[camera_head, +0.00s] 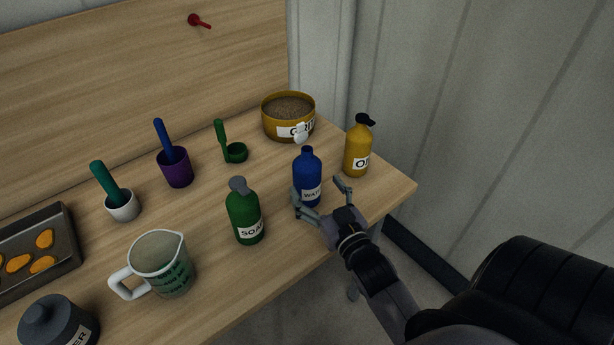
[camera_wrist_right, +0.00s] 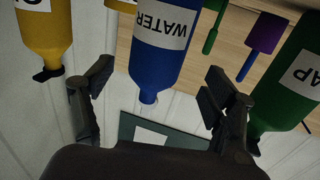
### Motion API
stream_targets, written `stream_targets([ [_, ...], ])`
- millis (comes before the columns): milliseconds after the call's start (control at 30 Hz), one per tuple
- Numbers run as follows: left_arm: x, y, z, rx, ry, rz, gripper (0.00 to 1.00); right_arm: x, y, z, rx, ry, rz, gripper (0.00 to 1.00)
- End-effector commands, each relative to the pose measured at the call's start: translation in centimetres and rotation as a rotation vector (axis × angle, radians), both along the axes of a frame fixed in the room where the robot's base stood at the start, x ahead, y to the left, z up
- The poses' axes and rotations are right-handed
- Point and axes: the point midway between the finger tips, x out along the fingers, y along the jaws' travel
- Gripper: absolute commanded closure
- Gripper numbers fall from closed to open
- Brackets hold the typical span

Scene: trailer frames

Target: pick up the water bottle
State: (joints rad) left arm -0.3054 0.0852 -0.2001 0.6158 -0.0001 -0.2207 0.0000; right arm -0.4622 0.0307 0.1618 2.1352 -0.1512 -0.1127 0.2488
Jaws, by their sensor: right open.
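In the right wrist view the water bottle (camera_wrist_right: 163,55) appears upside down, between the open fingers of the right gripper (camera_wrist_right: 148,92). I cannot tell whether the fingers touch it. My left gripper is not in view.
A green soap bottle (camera_head: 243,215) stands left of the water bottle, and a yellow oil bottle (camera_head: 357,150) stands right of it. A yellow grit tin (camera_head: 267,118) is behind. A measuring jug (camera_head: 160,265), cups and a tray (camera_head: 68,237) occupy the left.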

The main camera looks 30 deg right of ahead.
Motion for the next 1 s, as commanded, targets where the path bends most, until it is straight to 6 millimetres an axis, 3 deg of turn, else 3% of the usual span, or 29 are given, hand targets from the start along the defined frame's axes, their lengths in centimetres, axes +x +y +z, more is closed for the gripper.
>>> stream_targets([
  [267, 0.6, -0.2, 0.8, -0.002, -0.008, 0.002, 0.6, 2.3, -0.5, 0.3, 0.0, 0.0, 0.0, 0.21],
  [567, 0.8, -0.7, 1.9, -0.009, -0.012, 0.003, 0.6, 6.1, -1.4, 0.6, 0.001, 0.001, 0.0, 0.21],
  [833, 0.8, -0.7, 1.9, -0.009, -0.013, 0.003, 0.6, 6.4, -1.4, 0.5, 0.001, 0.002, 0.0, 0.21],
  [1000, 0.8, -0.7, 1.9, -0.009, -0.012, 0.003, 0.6, 6.4, -1.4, 0.5, 0.001, 0.002, 0.0, 0.32],
])
